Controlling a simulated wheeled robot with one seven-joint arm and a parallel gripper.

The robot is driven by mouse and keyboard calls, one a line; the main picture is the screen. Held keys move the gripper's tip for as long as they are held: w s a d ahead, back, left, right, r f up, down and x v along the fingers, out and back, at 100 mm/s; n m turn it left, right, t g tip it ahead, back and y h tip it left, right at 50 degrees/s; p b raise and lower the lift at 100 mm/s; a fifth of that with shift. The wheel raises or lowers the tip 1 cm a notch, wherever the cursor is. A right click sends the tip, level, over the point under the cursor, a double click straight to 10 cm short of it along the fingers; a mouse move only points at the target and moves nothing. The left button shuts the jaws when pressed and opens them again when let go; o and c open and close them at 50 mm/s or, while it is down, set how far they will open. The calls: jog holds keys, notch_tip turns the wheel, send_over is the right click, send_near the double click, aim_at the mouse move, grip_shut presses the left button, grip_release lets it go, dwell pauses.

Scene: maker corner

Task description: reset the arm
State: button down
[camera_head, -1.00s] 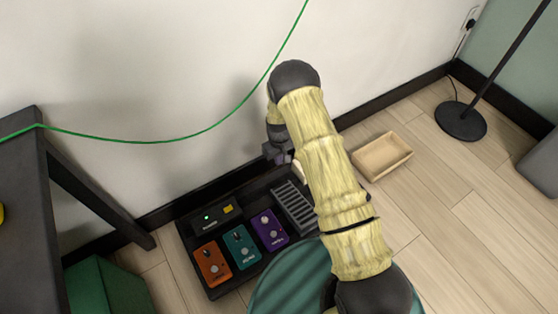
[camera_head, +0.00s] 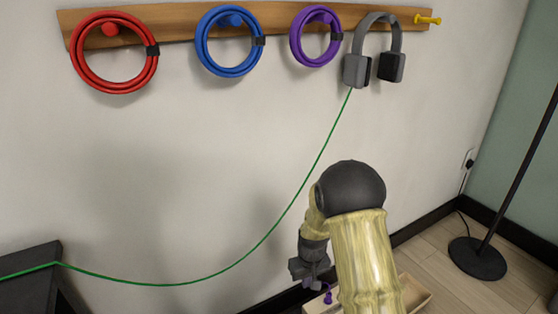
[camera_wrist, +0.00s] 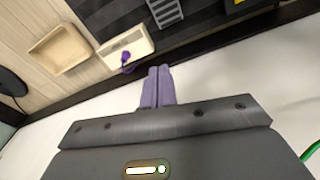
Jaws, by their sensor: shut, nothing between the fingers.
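My gripper (camera_head: 312,284) hangs low in front of the wall in the head view, below my arm's dark elbow joint. In the wrist view its two purple fingers (camera_wrist: 158,87) are pressed together with nothing between them. A whitish box (camera_wrist: 124,46) with a purple plug-like piece (camera_wrist: 126,60) lies on the floor just beyond the fingertips in the picture. The purple piece also shows in the head view (camera_head: 328,298), close to my gripper. I cannot tell the height between them.
A wooden rail (camera_head: 175,25) on the wall holds coiled cables and grey headphones (camera_head: 357,70). A green cable (camera_head: 262,240) droops across the wall. A lamp (camera_head: 478,258) stands right.

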jog(key=s+d+r+m+t+p, duration=0.1)
jog(key=s+d+r+m+p, duration=0.2)
jog(key=s+r, duration=0.75)
jog(key=s+d+r+m+t+p, duration=0.1)
jog(key=s+d+r+p, duration=0.25)
jog(key=s+r, duration=0.7)
notch_tip(320, 180, up, 39)
jog(key=w+p, duration=0.1)
jog(key=p, duration=3.5)
jog(key=shift+w+d+f+p, duration=0.2)
jog(key=shift+w+d+p, duration=0.05)
jog(key=shift+p, duration=0.1)
jog(key=shift+f, duration=0.1)
